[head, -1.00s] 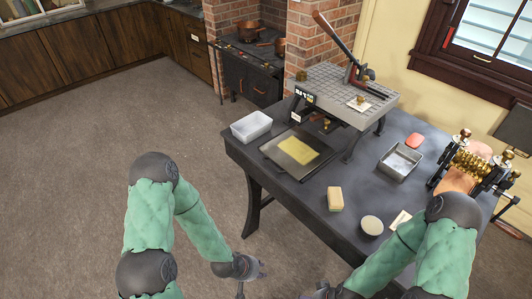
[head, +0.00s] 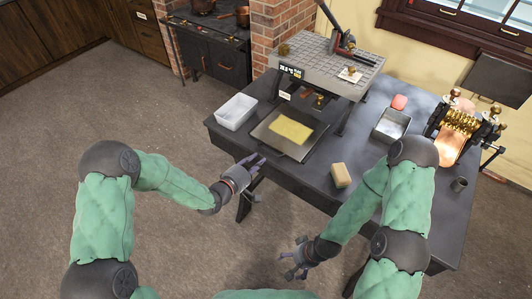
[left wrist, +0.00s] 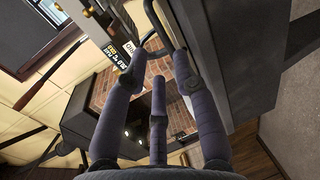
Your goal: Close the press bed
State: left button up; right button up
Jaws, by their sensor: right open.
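The press bed (head: 265,130) is a dark flat plate pulled out at the front of the press (head: 325,72), with a yellow sheet (head: 290,132) lying on it. My left gripper (head: 258,163) is at the table's front edge, just short of the bed. In the left wrist view, its fingers (left wrist: 155,65) are spread, with a dark looped bar (left wrist: 147,38) near the fingertips. I cannot tell whether they touch the bar. My right gripper (head: 292,262) is open and empty, low in front of the table.
A white tray (head: 236,112) stands left of the bed. A yellowish block (head: 341,175) lies to the right front, with a metal tray (head: 391,126) behind it. A brass roller machine (head: 458,130) stands at the right. The table (head: 305,178) is bare just before the bed.

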aim_at(269, 151)
pick_arm(q)
jog(key=b+x, duration=0.1)
jog(key=x, duration=0.6)
jog(key=shift+w+b, duration=0.15)
jog(key=shift+b, duration=0.2)
jog(key=shift+d, duration=0.1)
grip_shut()
